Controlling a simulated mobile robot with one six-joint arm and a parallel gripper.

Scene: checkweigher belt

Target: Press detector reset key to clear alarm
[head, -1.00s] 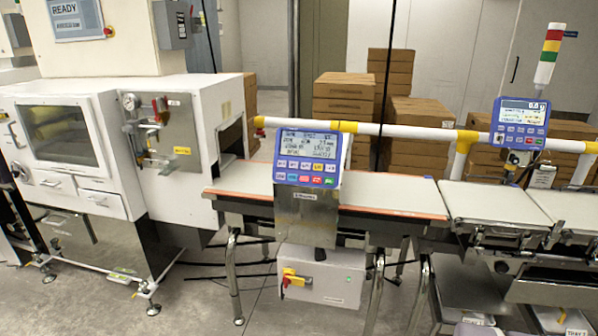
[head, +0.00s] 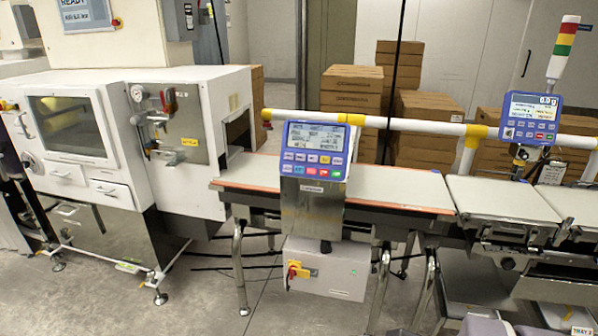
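A blue control panel (head: 315,150) with a lit grey display and two rows of small keys stands on a steel post in front of the belt, near the middle of the head view. A second blue panel (head: 531,118) with a display reading about 0.0 g stands at the right. A stack light (head: 564,48) with red, yellow and green bands rises beside it; I cannot tell whether any band is lit. My gripper is not in view.
A white machine (head: 120,140) with a window fills the left. The conveyor belt (head: 400,188) runs right from it, with a white and yellow rail (head: 400,125) behind. Brown cartons (head: 352,90) stand at the back. Grey floor (head: 200,310) is open in front.

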